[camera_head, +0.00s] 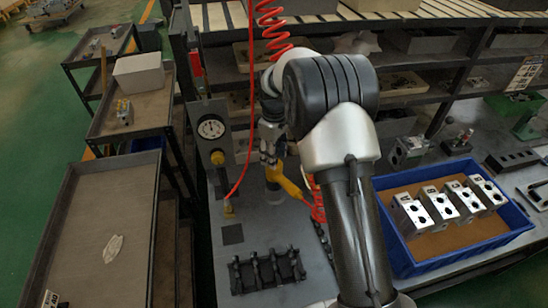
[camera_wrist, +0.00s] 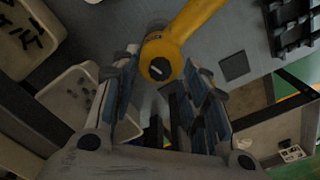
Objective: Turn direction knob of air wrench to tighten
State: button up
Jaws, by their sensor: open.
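The yellow air wrench (camera_head: 288,186) hangs over the grey workbench, near the red coiled hose; my arm hides part of it. In the wrist view the yellow wrench body (camera_wrist: 192,25) comes in from the top. Its round dark direction knob (camera_wrist: 158,69), with a pale pointer mark, faces the camera. My gripper (camera_wrist: 160,62) is open, with blue-padded fingers on the left and right of the knob end. I cannot tell whether either finger touches the wrench. In the head view my gripper (camera_head: 268,150) is partly hidden beside the wrench.
A black fixture (camera_head: 266,272) lies on the workbench (camera_head: 215,285). A blue box (camera_head: 462,252) with several metal valve blocks stands to the right. A gauge (camera_head: 211,129) on a post stands left of my gripper. A red coiled hose (camera_head: 272,25) hangs above. Shelves with bins stand behind.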

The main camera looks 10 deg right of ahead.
jog(key=shift+f, duration=0.35)
jog(key=shift+c, duration=0.2)
grip_shut()
